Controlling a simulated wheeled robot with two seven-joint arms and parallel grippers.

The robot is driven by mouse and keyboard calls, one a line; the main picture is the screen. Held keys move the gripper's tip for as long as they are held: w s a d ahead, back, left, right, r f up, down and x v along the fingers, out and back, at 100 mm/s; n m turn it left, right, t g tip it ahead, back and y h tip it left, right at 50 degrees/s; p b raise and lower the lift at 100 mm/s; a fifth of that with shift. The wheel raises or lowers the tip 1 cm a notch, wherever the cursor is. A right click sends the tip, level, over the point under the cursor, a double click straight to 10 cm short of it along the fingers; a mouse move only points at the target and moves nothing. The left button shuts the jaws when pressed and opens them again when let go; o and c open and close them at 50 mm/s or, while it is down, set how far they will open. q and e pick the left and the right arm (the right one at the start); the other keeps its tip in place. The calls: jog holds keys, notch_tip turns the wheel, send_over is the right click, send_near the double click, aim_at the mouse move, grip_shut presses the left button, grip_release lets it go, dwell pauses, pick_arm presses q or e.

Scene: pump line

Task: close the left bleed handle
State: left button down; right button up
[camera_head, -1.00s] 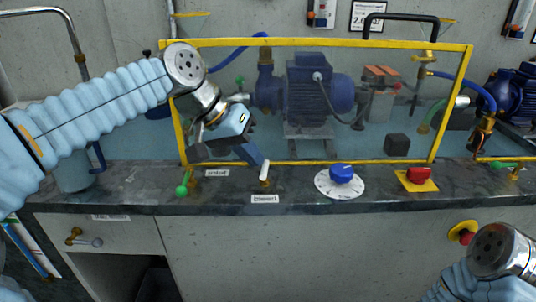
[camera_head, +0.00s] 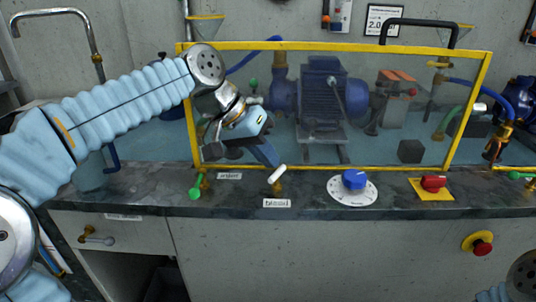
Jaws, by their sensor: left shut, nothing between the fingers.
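My left gripper (camera_head: 268,153) is shut and empty, its fingertips pointing down at the counter's front edge. The tips are at a small white handle (camera_head: 277,174) on a brass fitting; I cannot tell whether they touch it. The white handle is tilted, its upper end to the right. The small labels are too blurred to tell which handle is the left bleed. My right gripper is out of view; only a bit of that arm shows at bottom right.
A yellow-framed clear guard (camera_head: 330,168) stands behind the handles, with a blue pump motor (camera_head: 323,90) behind it. Right along the counter are a blue knob (camera_head: 354,179) on a white dial and a red switch (camera_head: 433,183). A red stop button (camera_head: 481,246) is on the cabinet front.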

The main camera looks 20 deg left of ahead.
pick_arm(q)
jog(key=shift+w+d+p, duration=0.25)
jog(key=shift+w+p, duration=0.05)
dwell(1.1)
jog(key=shift+s, duration=0.1)
dwell(0.5)
